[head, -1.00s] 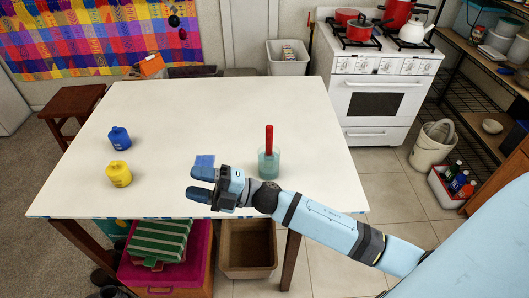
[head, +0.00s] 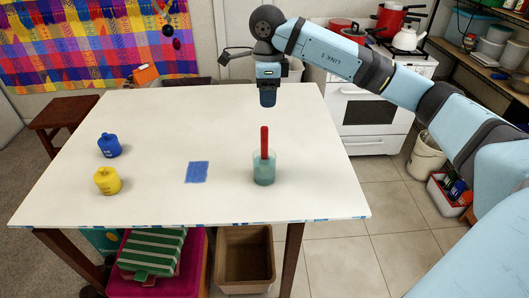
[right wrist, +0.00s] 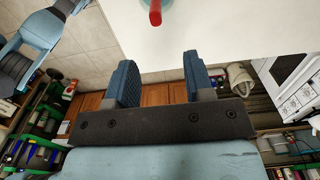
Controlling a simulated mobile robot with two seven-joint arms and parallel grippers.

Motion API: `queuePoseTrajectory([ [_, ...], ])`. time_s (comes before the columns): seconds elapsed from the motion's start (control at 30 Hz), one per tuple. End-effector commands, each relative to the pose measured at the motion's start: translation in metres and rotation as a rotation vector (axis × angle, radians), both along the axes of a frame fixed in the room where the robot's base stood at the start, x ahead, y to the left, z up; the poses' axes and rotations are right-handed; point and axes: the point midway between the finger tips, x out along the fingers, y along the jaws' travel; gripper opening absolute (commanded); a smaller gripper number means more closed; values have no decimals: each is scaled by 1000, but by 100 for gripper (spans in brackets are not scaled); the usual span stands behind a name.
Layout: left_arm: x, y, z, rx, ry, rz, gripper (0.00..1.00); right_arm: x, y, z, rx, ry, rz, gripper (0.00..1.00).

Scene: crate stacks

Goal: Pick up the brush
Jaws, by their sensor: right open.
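The brush (head: 264,142) shows as a red handle standing upright in a translucent teal cup (head: 264,172) on the white table; its lower end is inside the cup. My right gripper (head: 268,98) points down above the far part of the table, beyond the brush and apart from it. In the right wrist view, its two fingers (right wrist: 160,78) are spread with nothing between them. The red handle (right wrist: 155,12) shows at the top edge of that view, beyond the fingertips. My left gripper is not in view.
A blue square (head: 197,172) lies left of the cup. A blue pot (head: 109,146) and a yellow pot (head: 107,181) stand at the table's left. The white table (head: 215,125) is clear around the cup. A stove (head: 372,110) stands behind right.

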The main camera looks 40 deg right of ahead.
Motion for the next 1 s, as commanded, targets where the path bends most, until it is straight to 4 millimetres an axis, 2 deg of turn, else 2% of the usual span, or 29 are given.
queuePoseTrajectory([
  [0.3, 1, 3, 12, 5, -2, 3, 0, -1, 1, -60, 4, 5, 1, 48],
  [0.57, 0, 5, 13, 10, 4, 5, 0, -1, 3, -80, 4, 3, 2, 48],
  [0.83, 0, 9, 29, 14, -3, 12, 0, -1, 8, -118, 5, 4, 2, 48],
  [1.0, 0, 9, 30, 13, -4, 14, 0, -1, 9, -128, 5, 1, 3, 48],
])
